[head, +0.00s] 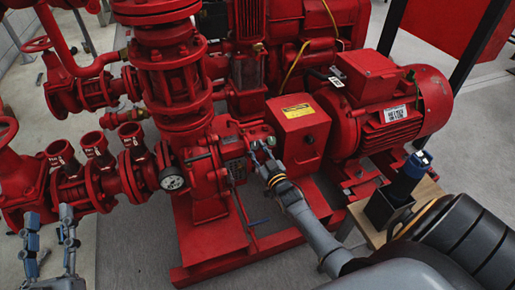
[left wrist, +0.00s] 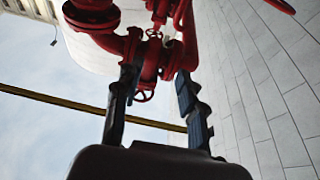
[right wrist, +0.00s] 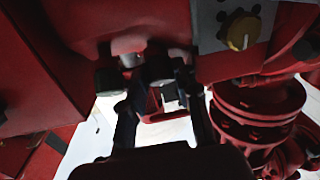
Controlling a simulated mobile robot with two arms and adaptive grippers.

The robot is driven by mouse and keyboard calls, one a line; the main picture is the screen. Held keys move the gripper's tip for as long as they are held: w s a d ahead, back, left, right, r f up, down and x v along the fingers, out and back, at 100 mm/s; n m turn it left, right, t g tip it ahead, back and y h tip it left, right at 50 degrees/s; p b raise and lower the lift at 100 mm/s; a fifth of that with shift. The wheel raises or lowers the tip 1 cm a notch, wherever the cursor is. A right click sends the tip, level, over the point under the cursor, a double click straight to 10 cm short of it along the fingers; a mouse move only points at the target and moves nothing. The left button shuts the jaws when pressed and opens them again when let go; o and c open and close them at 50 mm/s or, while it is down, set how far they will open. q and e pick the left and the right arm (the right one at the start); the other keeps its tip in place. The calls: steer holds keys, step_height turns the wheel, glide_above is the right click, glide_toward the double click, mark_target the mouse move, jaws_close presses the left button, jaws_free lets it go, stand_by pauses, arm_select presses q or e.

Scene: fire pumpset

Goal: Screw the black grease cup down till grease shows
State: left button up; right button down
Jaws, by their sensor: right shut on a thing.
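The red pump casing (head: 232,148) stands at the middle of the head view. My right gripper (head: 263,156) reaches its side beside the red box with the yellow label. In the right wrist view my right gripper (right wrist: 160,88) is shut on a dark grease cup (right wrist: 158,69) under the red casing. A second dark cup (right wrist: 108,81) sits just left of it, outside the fingers. No grease can be made out; the cup's far side is hidden. My left gripper (head: 48,238) is open and empty at the lower left; its spread fingers also show in the left wrist view (left wrist: 155,100).
A red motor (head: 400,105) and the yellow-labelled guard box (head: 298,128) stand right of my right gripper. Red valves and pipes, with a gauge (head: 173,180), fill the left. A small wooden table (head: 425,190) carries a dark holder (head: 385,211).

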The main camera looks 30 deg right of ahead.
steer(key=m+h, duration=0.1)
steer(key=m+h+p, duration=0.1)
steer(key=m, duration=0.1)
steer(key=m+g+h, duration=0.1)
steer(key=m, duration=0.1)
steer(key=shift+a+h+p, duration=0.3)
steer(key=shift+h, duration=0.1)
arm_select(q)
step_height(320, 180, down, 9)
steer(key=a+g+y, duration=0.1)
steer(key=g, duration=0.4)
steer(key=shift+a+g+y, duration=0.15)
steer(key=shift+g+y, duration=0.15)
arm_select(e)
steer(key=shift+m+g+h, duration=0.3)
steer(key=shift+m+h, duration=0.2)
steer(key=c, duration=1.3)
jaws_free()
arm_select(q)
steer(key=shift+f, duration=0.1)
arm_select(e)
steer(key=shift+y, duration=0.3)
